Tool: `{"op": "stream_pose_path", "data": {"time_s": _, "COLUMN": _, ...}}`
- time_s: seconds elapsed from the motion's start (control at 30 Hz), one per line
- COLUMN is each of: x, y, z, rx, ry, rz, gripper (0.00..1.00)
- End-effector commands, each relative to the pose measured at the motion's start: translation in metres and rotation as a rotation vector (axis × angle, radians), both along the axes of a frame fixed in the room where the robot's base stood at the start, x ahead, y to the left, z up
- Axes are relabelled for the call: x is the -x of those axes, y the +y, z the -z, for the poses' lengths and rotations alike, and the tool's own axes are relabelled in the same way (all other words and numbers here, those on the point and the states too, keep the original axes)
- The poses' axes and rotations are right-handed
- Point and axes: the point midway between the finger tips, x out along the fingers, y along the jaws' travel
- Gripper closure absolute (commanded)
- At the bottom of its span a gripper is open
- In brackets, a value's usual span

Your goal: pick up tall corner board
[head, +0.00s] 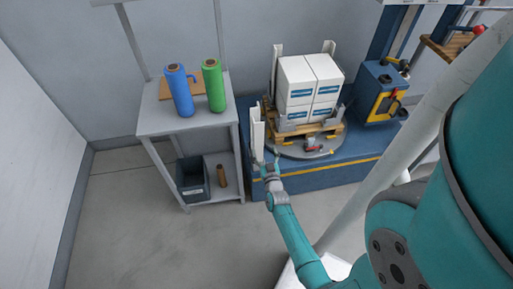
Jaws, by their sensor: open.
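A white upright corner board (258,138) stands at the front left of the blue platform, close to the bench's right side. A second white upright strip (276,72) stands at the back left corner of the box stack. My gripper (268,163) is at the lower end of the front board, seen small from above. It is open, and nothing shows held in it. Whether its fingers are around the board or just beside it I cannot tell. The board's lower end is partly hidden behind the gripper.
White boxes (310,82) sit on a wooden pallet (309,131) on a round turntable (318,151) on the blue platform (320,178). The grey bench (159,119) holds blue (179,91) and green (214,86) rolls. A dark bin (192,180) sits below. Floor in front is clear.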

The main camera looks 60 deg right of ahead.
Motion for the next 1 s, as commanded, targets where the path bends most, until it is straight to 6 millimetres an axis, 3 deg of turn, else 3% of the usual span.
{"op": "stream_pose_path", "data": {"time_s": 0.63, "x": -0.049, "y": -0.049, "z": -0.007, "rx": 0.001, "ry": 0.001, "rz": -0.002, "gripper": 0.23}}
{"op": "stream_pose_path", "data": {"time_s": 1.0, "x": -0.056, "y": -0.056, "z": -0.006, "rx": -0.001, "ry": 0.000, "rz": -0.003, "gripper": 0.23}}
